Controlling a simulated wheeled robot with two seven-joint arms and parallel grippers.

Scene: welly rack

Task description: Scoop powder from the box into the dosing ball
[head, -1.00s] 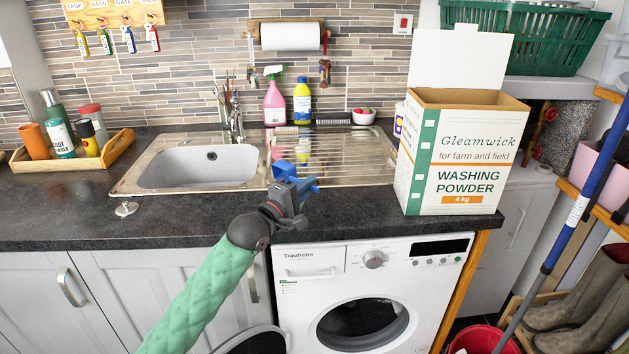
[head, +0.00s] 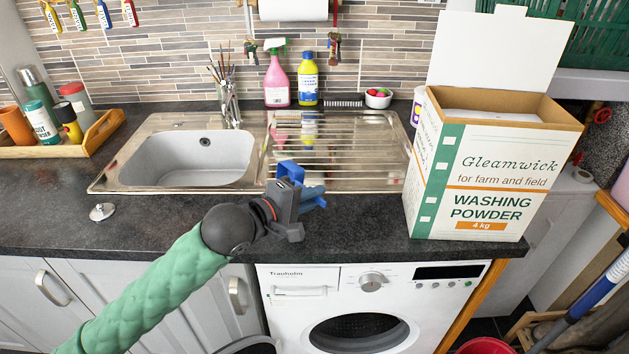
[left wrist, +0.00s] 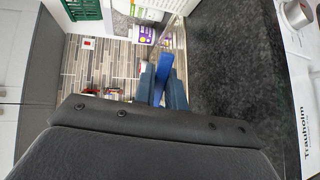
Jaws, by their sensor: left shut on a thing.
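The Gleamwick washing powder box (head: 482,187) stands upright on the right end of the worktop, lid raised. A pale surface, perhaps powder, shows inside its opening. My left gripper (head: 312,197) is above the worktop's front edge, left of the box and apart from it. It is shut on a bright blue thing (head: 290,171), probably the scoop, whose shape is partly hidden. In the left wrist view the blue thing (left wrist: 163,78) sits between the fingers. I cannot make out a dosing ball. My right gripper is not in view.
The sink (head: 188,160) and ribbed drainer lie behind my gripper. A pink spray bottle (head: 277,82), a yellow bottle (head: 307,82) and a small bowl (head: 378,98) stand at the back. A wooden tray (head: 97,137) is at left. The washing machine (head: 372,305) is below the worktop.

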